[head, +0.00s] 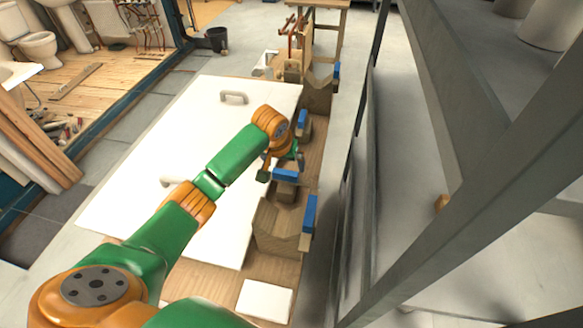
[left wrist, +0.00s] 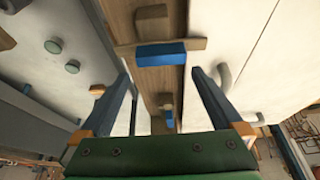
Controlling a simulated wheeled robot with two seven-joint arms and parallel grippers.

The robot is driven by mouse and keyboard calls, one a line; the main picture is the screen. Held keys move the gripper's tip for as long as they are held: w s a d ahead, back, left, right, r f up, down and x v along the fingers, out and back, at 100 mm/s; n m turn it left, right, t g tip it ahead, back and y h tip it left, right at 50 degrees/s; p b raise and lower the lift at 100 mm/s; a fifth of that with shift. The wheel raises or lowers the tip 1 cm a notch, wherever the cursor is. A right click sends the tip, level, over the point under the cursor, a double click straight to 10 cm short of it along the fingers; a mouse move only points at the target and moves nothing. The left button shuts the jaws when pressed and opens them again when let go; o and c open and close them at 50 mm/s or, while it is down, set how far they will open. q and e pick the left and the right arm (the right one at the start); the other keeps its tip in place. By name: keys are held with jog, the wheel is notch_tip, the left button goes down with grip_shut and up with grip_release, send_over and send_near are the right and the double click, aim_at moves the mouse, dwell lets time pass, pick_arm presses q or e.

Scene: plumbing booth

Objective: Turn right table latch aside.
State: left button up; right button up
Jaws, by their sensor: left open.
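A wooden latch with a blue end (head: 285,175) sits at the right edge of the white panel (head: 130,150). A second blue-ended piece (head: 303,119) is farther back along the same wooden strip. I cannot tell for certain which is the right table latch. My left gripper (head: 281,167) is open and empty, just above the nearer latch and partly hiding it. In the left wrist view, my spread fingers (left wrist: 163,75) frame a wooden bar with a blue block (left wrist: 162,54); contact is not visible. Another blue piece (left wrist: 168,116) lies lower between the fingers. My right gripper is not in view.
Notched wooden blocks with blue parts stand in front (head: 283,222) and behind (head: 318,92) on the strip. A white handle (head: 234,97) rises from the panel. A grey metal frame (head: 440,80) stands close on the right. A small white plate (head: 265,299) lies at the near edge.

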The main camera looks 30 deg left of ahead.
aim_at(285, 172)
pick_arm(q)
notch_tip(285, 172, down, 4)
jog(key=shift+a+r+b, duration=0.15)
jog(key=shift+r+b, duration=0.05)
jog(key=shift+b, duration=0.2)
jog(key=shift+w+f, duration=0.5)
jog(key=shift+s, duration=0.1)
grip_shut()
jog(key=shift+a+r, duration=0.1)
